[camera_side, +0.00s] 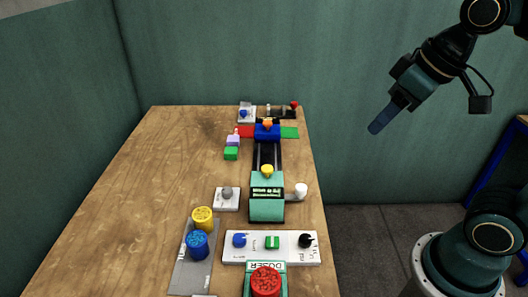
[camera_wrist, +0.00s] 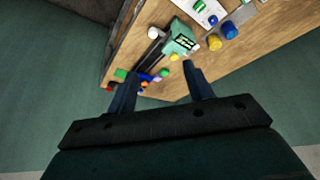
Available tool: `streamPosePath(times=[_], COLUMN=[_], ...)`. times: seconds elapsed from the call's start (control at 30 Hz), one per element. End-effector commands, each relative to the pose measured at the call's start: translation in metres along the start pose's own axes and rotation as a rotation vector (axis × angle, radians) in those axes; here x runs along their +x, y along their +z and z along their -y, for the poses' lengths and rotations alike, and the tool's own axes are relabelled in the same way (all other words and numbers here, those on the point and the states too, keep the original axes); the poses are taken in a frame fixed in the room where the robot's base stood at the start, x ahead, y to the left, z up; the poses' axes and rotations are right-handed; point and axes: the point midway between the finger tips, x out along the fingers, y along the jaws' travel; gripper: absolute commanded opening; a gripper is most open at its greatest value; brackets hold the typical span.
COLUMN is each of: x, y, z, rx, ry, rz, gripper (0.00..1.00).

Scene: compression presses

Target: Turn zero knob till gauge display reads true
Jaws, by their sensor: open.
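A teal box (camera_side: 267,209) with a small lit green display (camera_side: 267,193) stands at the table's right side; the digits are too small to read. A white knob (camera_side: 300,190) sticks out on its right, and a grey knob (camera_side: 227,192) sits on a white plate to its left. I cannot tell from labels which is the zero knob. In the wrist view the teal box (camera_wrist: 177,31), display (camera_wrist: 186,41) and white knob (camera_wrist: 153,33) show small, beyond my fingers. My gripper (camera_side: 376,128) is open and empty, high in the air right of the table; its two fingers (camera_wrist: 159,74) are apart.
A black rail with a blue block (camera_side: 267,134) runs behind the box. A white panel (camera_side: 270,254) with blue and black knobs lies in front, near a red button (camera_side: 266,281). Yellow (camera_side: 202,218) and blue (camera_side: 197,244) cylinders stand left. The table's left half is clear.

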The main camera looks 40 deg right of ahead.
Motion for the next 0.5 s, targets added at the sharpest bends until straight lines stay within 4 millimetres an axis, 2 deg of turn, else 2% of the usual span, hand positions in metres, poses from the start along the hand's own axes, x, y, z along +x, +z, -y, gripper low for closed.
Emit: streamPosePath(times=[0.27,0.5], x=[0.015,0.038], y=[-0.059,-0.106], z=[0.007,0.016], rx=[-0.071,-0.131], ry=[-0.016,-0.03], rz=[0.07,0.126], gripper=[0.52,0.52])
